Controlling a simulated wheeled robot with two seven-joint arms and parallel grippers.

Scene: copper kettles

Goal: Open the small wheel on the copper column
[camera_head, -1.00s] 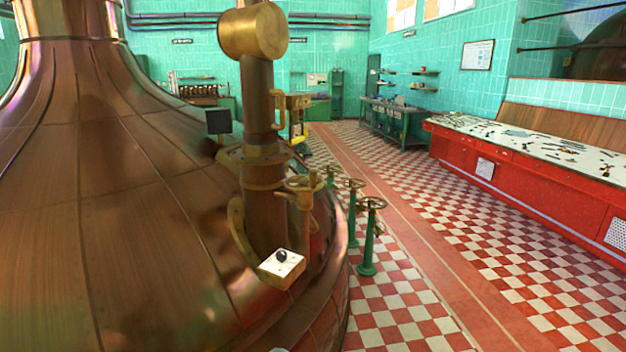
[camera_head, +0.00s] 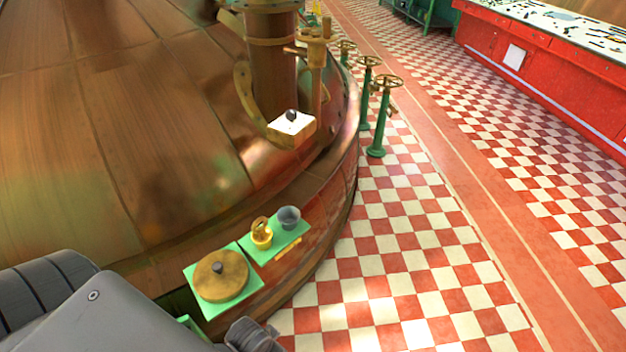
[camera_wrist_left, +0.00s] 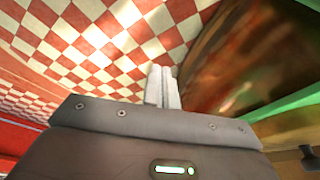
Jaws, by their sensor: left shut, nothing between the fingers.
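The copper column (camera_head: 274,75) rises from the copper kettle at the top of the head view; its upper part is cut off. A brass valve fitting (camera_head: 315,45) stands beside it on the right. The small wheel on top of this fitting lies at or beyond the top edge and cannot be made out clearly. My left gripper (camera_wrist_left: 162,84) shows in the left wrist view with its pale fingers together and empty, over the checkered floor beside the kettle's edge. I cannot make out its fingertips in the head view. My right gripper is not in view.
A white-topped box (camera_head: 291,125) sits below the fitting. Green valve stands with wheels (camera_head: 385,82) rise from the floor to the right. A brass disc (camera_head: 220,277), small brass handle (camera_head: 261,236) and grey cup (camera_head: 289,217) sit on green plates. The checkered floor (camera_head: 420,250) is clear.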

